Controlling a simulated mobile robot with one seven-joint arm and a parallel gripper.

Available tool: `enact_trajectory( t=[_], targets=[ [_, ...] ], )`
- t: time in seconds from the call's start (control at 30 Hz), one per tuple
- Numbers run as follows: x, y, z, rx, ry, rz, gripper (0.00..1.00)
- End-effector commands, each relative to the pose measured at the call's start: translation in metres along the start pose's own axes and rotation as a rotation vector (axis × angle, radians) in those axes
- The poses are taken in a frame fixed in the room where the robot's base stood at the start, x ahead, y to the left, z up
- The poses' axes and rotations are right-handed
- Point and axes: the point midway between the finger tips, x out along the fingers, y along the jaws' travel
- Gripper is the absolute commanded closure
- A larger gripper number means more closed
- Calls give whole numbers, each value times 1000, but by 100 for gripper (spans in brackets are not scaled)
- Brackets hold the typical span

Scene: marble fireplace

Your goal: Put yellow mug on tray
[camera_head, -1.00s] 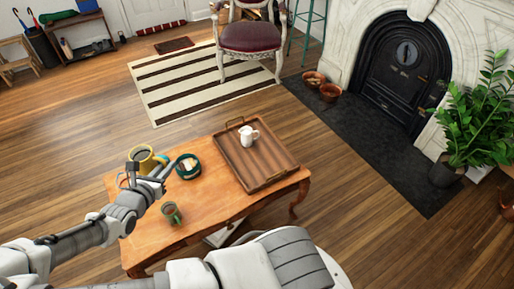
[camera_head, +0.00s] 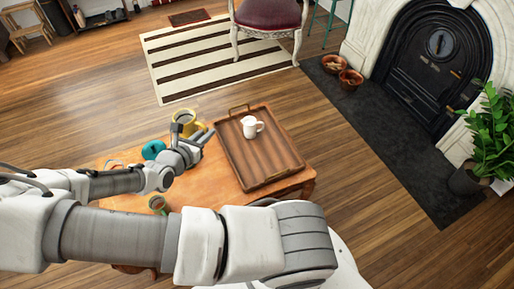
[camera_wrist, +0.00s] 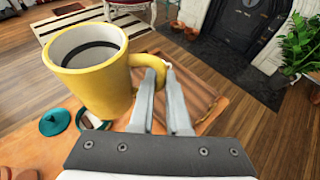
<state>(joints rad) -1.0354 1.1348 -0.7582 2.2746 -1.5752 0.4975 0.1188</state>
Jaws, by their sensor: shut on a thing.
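The yellow mug (camera_head: 186,122) is upright at the left of the tray in the head view. The mug appears raised above the table. The brown wooden tray (camera_head: 237,160) lies on the right part of the table, with a handle at its far end. Part of the mug is hidden by my gripper in the head view.
A small white pitcher (camera_head: 252,127) stands on the tray. The tray's near half is bare. A maroon chair (camera_head: 270,14) stands beyond.

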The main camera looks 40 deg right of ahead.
Motion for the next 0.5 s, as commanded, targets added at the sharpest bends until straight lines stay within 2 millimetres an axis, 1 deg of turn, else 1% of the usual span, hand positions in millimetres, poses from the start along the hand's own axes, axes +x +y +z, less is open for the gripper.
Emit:
enact_trajectory(
  t=[0.03,0.1,0.17,0.2,0.27,0.3,0.4,0.5],
  targets=[
    [24,-22,-18,13,1,-44,100],
    [45,-47,-30,33,1,-87,100],
    [61,-68,-41,47,1,-120,100],
    [71,-83,-49,56,2,-143,100],
    [85,-104,-61,69,3,-172,100],
    [93,-118,-70,77,3,-192,100],
    [112,-152,-94,98,3,-239,100],
    [127,-182,-118,115,3,-279,100]
  ],
)
